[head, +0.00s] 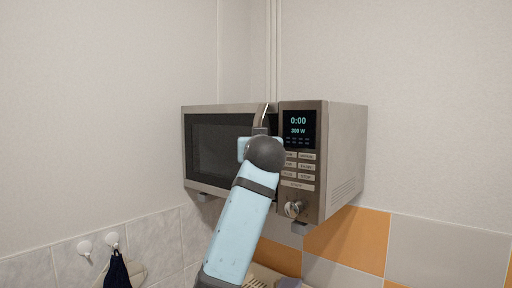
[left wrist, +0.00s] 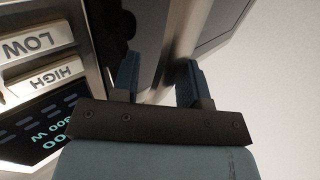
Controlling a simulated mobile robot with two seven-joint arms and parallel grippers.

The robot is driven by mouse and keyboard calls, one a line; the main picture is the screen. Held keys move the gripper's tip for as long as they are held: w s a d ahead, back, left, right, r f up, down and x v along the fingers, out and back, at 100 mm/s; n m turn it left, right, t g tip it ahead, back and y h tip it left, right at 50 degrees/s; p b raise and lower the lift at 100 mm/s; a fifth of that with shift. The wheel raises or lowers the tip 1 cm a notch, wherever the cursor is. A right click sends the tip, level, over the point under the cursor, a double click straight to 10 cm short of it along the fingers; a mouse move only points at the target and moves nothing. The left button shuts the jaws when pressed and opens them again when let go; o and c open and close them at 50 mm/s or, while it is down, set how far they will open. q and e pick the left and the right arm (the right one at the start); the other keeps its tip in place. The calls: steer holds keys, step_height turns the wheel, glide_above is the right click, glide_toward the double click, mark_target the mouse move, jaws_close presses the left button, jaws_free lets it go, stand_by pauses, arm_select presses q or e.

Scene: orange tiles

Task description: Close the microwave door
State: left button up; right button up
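The microwave (head: 345,150) is mounted on the wall in the head view. Its dark-windowed door (head: 215,145) is on the left and looks slightly ajar, with a narrow dark gap beside the control panel. My left gripper (head: 262,128) is at the door's right edge, partly hidden by its own wrist. In the left wrist view my left gripper (left wrist: 158,70) has its two fingers apart, on either side of a metallic strip at the door (left wrist: 205,25) edge. I cannot tell whether they touch it. My right gripper is in neither view.
The control panel (head: 298,165) with buttons and a knob is right of my gripper; its buttons (left wrist: 40,65) show close up in the left wrist view. White wall hooks (head: 112,240) with a dark cloth (head: 117,272) are at lower left. Space in front of the door's left part is clear.

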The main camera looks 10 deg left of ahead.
arm_select(q)
steer(key=shift+f, duration=0.1)
stand_by(0.4)
steer(key=shift+s+d+f+b, duration=0.15)
steer(key=shift+s+b, duration=0.2)
steer(key=shift+s, duration=0.25)
steer(key=b+v, duration=0.4)
steer(key=v, duration=0.8)
steer(key=shift+s, duration=0.35)
